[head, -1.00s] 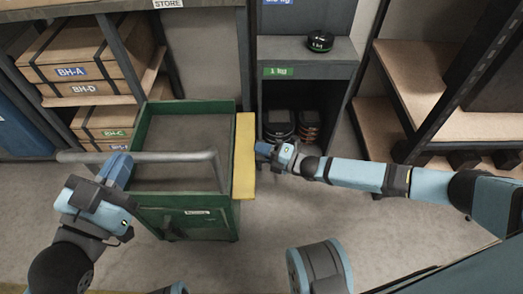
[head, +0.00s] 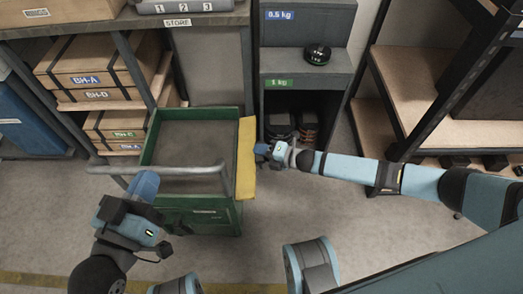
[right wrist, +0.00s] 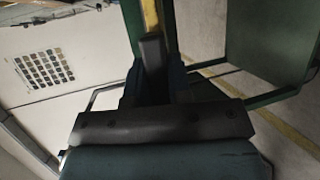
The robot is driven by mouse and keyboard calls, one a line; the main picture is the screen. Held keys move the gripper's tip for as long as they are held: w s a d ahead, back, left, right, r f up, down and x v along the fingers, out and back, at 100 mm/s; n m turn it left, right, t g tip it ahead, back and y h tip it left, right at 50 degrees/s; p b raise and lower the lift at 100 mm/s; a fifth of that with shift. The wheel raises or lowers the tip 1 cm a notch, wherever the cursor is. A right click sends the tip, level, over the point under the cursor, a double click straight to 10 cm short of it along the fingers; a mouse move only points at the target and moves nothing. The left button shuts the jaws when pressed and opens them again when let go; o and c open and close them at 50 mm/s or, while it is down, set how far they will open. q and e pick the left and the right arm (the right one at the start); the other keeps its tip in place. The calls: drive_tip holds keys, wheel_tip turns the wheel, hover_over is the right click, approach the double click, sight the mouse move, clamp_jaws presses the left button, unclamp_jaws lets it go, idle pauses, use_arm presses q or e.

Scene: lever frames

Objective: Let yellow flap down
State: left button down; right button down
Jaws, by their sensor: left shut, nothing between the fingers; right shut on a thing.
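The yellow flap (head: 246,160) hangs along the right side of the green cart (head: 242,212) as a narrow strip; its exact tilt is hard to tell. My right gripper (head: 264,151) comes in from the right and is shut on the flap's outer edge. In the right wrist view, the yellow flap (right wrist: 151,14) runs up from the dark fingers (right wrist: 152,48), which hide part of it. My left gripper (head: 145,187) is shut and empty, close to the cart's grey push handle (head: 180,172); whether it touches is unclear.
A grey shelf unit (head: 305,68) with weights stands behind the flap. A rack with cardboard boxes (head: 92,65) is at the back left, a wooden-shelved rack (head: 425,60) at the right. Open floor (head: 330,200) lies right of the cart.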

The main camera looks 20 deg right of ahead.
drive_tip(key=c, duration=1)
unclamp_jaws()
drive_tip(key=shift+c, duration=0.2)
drive_tip(key=shift+s+d+r, duration=0.1)
drive_tip(key=shift+s+d, duration=0.15)
drive_tip(key=shift+d, duration=0.05)
use_arm(q)
drive_tip(key=shift+s+a+r+t+p, duration=0.15)
drive_tip(key=shift+r+t+p, duration=0.4)
drive_tip(key=shift+r+p, duration=0.75)
drive_tip(key=shift+s+a+r+t+p, duration=0.15)
drive_tip(key=shift+r+t+p, duration=0.55)
drive_tip(key=shift+r, duration=0.85)
use_arm(e)
drive_tip(key=v, duration=1.3)
use_arm(q)
drive_tip(key=shift+n, duration=0.3)
use_arm(e)
drive_tip(key=shift+s, duration=0.1)
